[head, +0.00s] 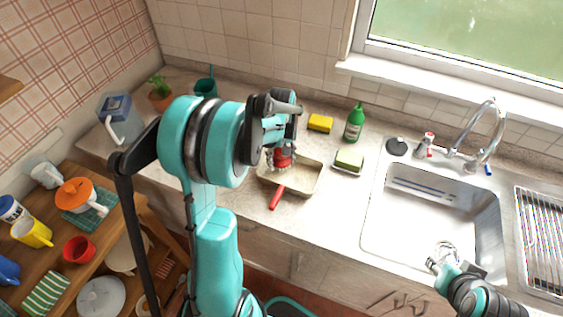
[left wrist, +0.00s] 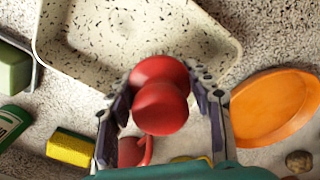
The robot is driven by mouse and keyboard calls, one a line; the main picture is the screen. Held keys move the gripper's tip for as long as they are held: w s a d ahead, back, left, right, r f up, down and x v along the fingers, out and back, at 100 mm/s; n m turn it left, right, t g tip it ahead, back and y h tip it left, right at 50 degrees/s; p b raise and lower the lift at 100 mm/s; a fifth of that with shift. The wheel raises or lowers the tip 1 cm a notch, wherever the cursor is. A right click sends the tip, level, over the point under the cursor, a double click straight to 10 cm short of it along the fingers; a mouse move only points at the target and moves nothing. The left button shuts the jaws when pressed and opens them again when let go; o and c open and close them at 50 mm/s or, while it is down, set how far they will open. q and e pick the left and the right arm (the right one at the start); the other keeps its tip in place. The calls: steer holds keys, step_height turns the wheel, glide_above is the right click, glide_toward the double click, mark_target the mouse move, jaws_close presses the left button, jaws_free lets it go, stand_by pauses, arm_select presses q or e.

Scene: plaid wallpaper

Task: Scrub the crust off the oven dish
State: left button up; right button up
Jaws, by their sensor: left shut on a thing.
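The oven dish (head: 305,180) is a shallow beige pan on the counter, with a red handle-like piece (head: 277,197) at its near side. In the left wrist view the dish (left wrist: 120,40) has many dark specks across its inside. My left gripper (head: 283,135) is shut on a red round-knobbed tool (head: 282,159); the knob (left wrist: 160,100) shows between the fingers. The tool is over the far-left part of the dish. Its underside is hidden, so I cannot tell whether it touches. My right gripper (head: 447,259) is over the sink's front edge; its opening is unclear.
A yellow sponge (head: 320,123), a green bottle (head: 354,122) and a green-topped sponge on a small tray (head: 349,160) stand behind and right of the dish. An orange round thing (left wrist: 275,107) lies beside it. The sink (head: 425,215) is at right, a crowded wooden shelf (head: 115,215) at left.

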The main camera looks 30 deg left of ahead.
mark_target(281, 157)
arm_select(q)
steer(key=shift+d+r, duration=0.1)
steer(key=shift+r, duration=0.6)
step_height(281, 157, up, 2)
steer(key=shift+r+p, duration=0.1)
steer(key=shift+p, duration=0.95)
steer(key=shift+r+p, duration=0.65)
steer(key=shift+r, duration=0.3)
